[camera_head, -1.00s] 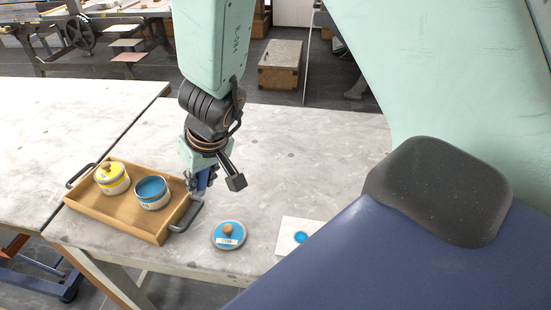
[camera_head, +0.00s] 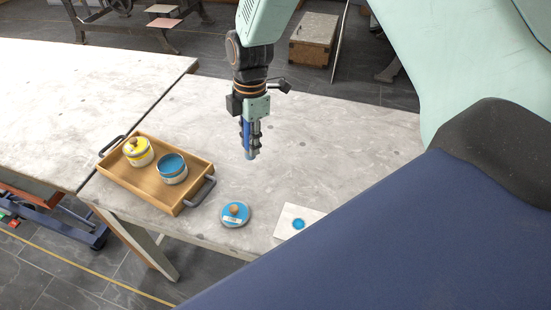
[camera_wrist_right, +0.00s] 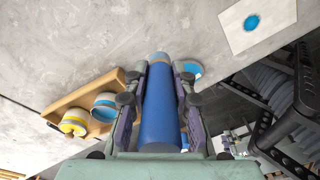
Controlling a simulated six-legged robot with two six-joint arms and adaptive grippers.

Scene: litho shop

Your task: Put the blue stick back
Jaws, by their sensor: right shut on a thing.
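My right gripper (camera_head: 250,142) is shut on the blue stick (camera_head: 246,133) and holds it above the table, to the right of the tray. In the right wrist view the blue stick (camera_wrist_right: 160,108) lies between the two fingers (camera_wrist_right: 160,95). An open tin of blue ink (camera_head: 172,168) stands in the wooden tray (camera_head: 152,189). The blue lid (camera_head: 235,214) with a wooden knob and a label lies on the table in front of the gripper. My left gripper is out of view.
A yellow tin (camera_head: 138,152) with its lid on stands in the tray. A white card (camera_head: 286,222) with a blue spot lies near the front edge of the stone-topped table (camera_head: 330,150). The table behind the card is clear.

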